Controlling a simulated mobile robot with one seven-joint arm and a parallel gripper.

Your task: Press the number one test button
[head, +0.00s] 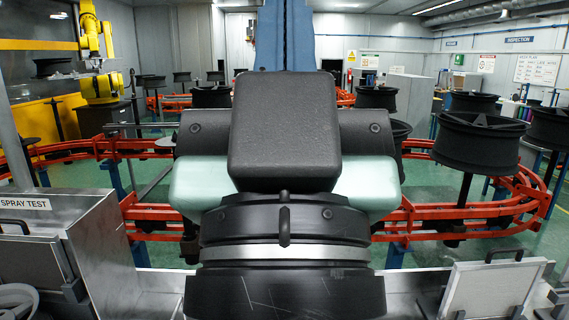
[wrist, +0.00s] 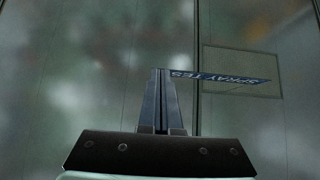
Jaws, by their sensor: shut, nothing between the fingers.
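In the wrist view my gripper (wrist: 161,72) is shut and empty, its two dark fingers side by side in front of a dull metal surface. Just right of the fingertips is a dark blue strip (wrist: 225,79) with slanted white lettering reading about "SPRAY TES". I cannot tell how far the fingertips are from the metal. No number one test button can be made out in either view. In the head view my arm fills the middle and the gripper's fingers do not show.
A faint rectangle (wrist: 242,72) shows on the metal behind the strip. In the head view, a red conveyor rail (head: 470,213) carries black wheels (head: 478,137). A yellow robot (head: 97,60) stands far left. A hinged metal panel (head: 490,288) is at front right.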

